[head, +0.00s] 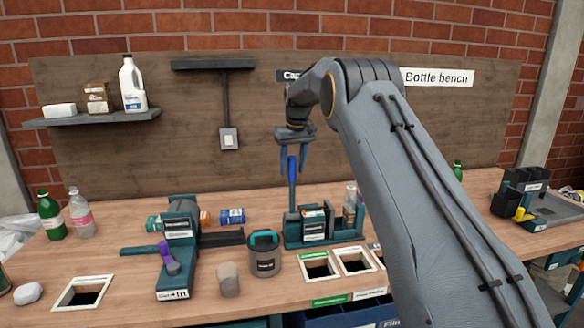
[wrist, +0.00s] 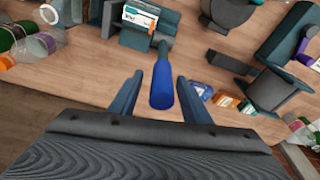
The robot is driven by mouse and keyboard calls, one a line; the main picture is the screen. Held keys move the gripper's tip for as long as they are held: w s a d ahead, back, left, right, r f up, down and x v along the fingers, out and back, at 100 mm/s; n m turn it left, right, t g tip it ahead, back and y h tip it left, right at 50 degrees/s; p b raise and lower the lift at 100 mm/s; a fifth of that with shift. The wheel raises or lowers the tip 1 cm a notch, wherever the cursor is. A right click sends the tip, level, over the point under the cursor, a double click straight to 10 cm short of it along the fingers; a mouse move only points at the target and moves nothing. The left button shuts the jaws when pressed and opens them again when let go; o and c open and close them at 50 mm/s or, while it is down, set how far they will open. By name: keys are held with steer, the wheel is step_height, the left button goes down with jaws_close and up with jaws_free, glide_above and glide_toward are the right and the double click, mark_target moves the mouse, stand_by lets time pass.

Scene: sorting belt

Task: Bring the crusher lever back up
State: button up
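The crusher lever (head: 292,183) has a bright blue grip and stands nearly upright at the left end of a teal crusher (head: 313,238) in the middle of the bench. My gripper (head: 293,160) points down over the top of the lever. In the wrist view, the blue grip (wrist: 162,85) lies between the two fingers of my gripper (wrist: 160,98), with a visible gap on each side. The fingers are open and hold nothing. Part of the crusher's right side is close to my arm in the head view.
A teal machine (head: 180,235) with a purple knob stands to the left. White-framed openings (head: 320,266) lie to the front right. Bottles (head: 50,215) stand at far left.

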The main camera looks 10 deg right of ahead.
mark_target(293, 154)
steer(key=shift+a, duration=0.15)
steer(key=shift+b+v, duration=1.35)
steer(key=shift+v, duration=2.5)
